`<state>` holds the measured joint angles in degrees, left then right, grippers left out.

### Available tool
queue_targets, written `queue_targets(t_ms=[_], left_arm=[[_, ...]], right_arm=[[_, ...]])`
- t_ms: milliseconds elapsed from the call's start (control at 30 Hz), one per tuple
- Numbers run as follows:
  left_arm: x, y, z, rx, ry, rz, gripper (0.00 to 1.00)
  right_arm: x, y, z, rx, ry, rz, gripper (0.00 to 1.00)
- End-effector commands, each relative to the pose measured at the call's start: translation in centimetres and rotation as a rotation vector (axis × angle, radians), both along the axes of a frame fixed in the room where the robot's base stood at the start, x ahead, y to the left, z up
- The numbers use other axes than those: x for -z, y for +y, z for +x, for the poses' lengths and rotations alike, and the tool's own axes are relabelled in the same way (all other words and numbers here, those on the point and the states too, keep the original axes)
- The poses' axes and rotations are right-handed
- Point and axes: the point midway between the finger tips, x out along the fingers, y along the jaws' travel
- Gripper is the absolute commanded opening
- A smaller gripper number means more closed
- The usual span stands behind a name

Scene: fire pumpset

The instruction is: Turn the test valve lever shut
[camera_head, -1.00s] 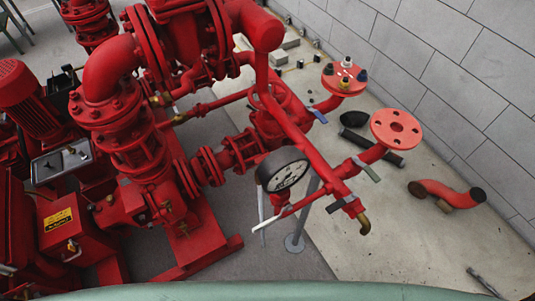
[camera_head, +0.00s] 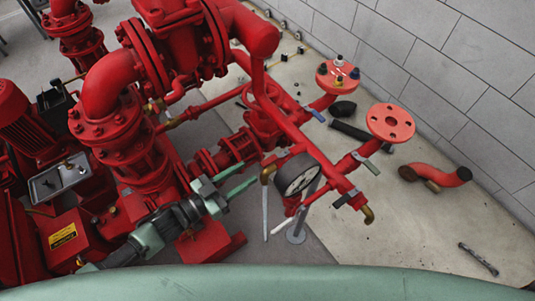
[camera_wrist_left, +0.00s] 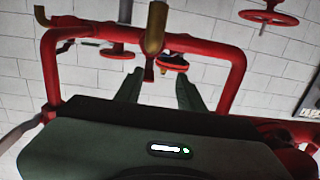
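My left gripper (camera_head: 245,178) comes in from the lower left of the head view. Its two green fingers are apart and empty, pointing toward the pressure gauge (camera_head: 298,175) and a brass elbow (camera_head: 267,173) beside it. A long pale lever (camera_head: 282,229) slants down-left from the red pipe below the gauge, apart from the fingers. Short grey levers (camera_head: 367,165) (camera_head: 346,199) sit on the pipe branches; I cannot tell which lever is the test valve's. In the left wrist view the open gripper (camera_wrist_left: 158,92) faces red pipework and a brass fitting (camera_wrist_left: 155,27). My right gripper is not in view.
Red pumps and pipes (camera_head: 112,85) crowd the left and middle. A flanged outlet (camera_head: 390,122) stands to the right. A loose red elbow (camera_head: 435,175) and a metal tool (camera_head: 478,259) lie on the floor, clear around them. A block wall (camera_head: 440,60) stands behind.

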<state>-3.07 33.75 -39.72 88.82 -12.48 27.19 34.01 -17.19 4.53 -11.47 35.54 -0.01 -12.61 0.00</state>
Motion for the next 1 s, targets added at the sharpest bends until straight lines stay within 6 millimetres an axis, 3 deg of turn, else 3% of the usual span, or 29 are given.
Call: queue_targets(t_ms=[33,133,567,967,1000], left_arm=[[-1.3,-0.6,-0.5,0.031,-0.014,-0.018,0.39],[-2.1,-1.5,-0.6,0.054,-0.022,-0.034,0.39],[-2.1,-6.5,3.2,0.051,-0.022,-0.036,0.39],[-2.0,-7.3,3.8,0.05,-0.021,-0.033,0.39],[-2.0,-7.3,3.8,0.05,-0.021,-0.033,0.34]], right_arm=[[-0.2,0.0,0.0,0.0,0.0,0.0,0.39],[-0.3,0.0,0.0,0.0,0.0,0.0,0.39],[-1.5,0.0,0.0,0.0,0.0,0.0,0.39],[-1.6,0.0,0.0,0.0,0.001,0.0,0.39],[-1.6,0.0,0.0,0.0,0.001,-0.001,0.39]])
